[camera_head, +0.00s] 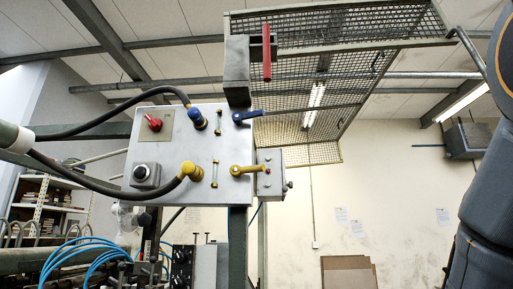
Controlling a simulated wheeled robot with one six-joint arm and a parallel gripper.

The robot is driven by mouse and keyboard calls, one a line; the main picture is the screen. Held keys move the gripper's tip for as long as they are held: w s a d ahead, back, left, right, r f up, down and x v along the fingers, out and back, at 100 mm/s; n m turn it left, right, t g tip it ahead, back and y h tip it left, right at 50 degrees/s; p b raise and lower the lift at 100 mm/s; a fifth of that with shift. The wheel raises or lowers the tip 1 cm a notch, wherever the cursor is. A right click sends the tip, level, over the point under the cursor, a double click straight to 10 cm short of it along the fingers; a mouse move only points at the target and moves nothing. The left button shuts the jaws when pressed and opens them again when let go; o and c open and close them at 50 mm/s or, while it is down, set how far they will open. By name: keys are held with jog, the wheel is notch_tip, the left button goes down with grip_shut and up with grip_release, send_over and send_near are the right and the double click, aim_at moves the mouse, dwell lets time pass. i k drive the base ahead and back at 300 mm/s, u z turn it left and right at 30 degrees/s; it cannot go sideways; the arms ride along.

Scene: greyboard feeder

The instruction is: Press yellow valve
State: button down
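The yellow valve (241,170) is on the lower right part of a light grey control panel (170,160). Its yellow handle points right, roughly level, and its end overlaps a small grey box (271,176) at the panel's right edge. A blue valve (246,116) sits above it near the panel's upper right corner. A yellow hose fitting (191,171) is to its left. My gripper is not in view. A dark arm link, probably mine, fills the right edge, well apart from the panel.
Black hoses run from the left to the blue fitting (196,118) and the yellow fitting. A red knob (153,122) and a black knob (141,172) are on the panel. A red handle (267,52) hangs above. A mesh guard (330,60) is overhead. Space right of the panel looks open.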

aim_at(235, 170)
jog(key=k, duration=0.9)
jog(key=u, duration=1.15)
